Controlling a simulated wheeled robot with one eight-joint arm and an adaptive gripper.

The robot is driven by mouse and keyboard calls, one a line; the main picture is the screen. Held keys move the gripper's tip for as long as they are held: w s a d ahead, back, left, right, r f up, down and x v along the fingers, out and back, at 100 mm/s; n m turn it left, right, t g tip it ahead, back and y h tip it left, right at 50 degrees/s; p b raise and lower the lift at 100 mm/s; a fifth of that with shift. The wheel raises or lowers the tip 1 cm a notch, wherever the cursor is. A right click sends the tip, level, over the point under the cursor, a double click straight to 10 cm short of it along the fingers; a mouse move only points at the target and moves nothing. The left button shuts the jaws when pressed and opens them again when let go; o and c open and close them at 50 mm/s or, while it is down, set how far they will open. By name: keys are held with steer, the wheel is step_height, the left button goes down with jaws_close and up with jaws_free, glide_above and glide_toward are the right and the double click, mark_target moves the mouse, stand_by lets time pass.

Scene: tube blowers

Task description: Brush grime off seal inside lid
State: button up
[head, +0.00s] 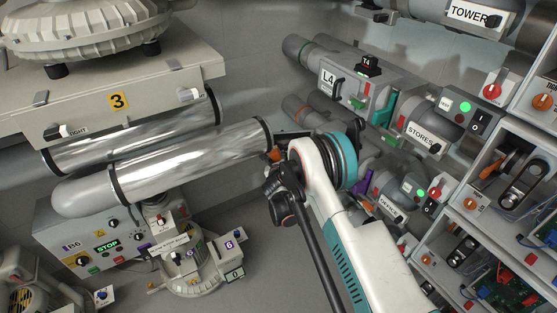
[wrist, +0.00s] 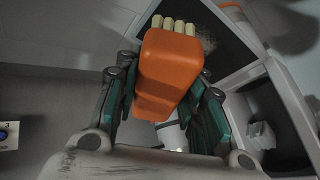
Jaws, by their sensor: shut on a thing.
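In the wrist view my gripper (wrist: 165,85) is shut on an orange brush (wrist: 168,60), with a teal-padded finger on each side of its handle. The brush's cream bristles (wrist: 176,25) point to the top of the view. Behind them is a dark panel with a pale edge (wrist: 228,76). A speckled, grimy-looking patch (wrist: 207,42) lies beside the bristles on that panel. I cannot tell whether the bristles touch it, or whether this is the lid's seal. In the head view my arm hides most of the gripper.
Shiny pipes (head: 195,160) run left of my arm. A grey box marked L4 (head: 350,85) is behind it. Open shelves with switches and boards (head: 500,215) stand at the right. A control box showing STOP (head: 85,245) is at lower left. Some floor (head: 285,285) is clear.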

steer(key=shift+w+a, duration=0.25)
steer(key=shift+w, duration=1.05)
steer(key=shift+w+a, duration=0.2)
steer(key=shift+w, duration=1.05)
steer(key=w+d, duration=0.2)
steer(key=d, duration=0.6)
steer(key=shift+w+d, duration=0.3)
steer(key=a, duration=0.9)
steer(key=shift+s, duration=0.4)
steer(key=shift+d, duration=0.15)
steer(key=w+d, duration=0.2)
steer(key=d, duration=0.6)
steer(key=shift+d, duration=0.25)
stand_by(0.3)
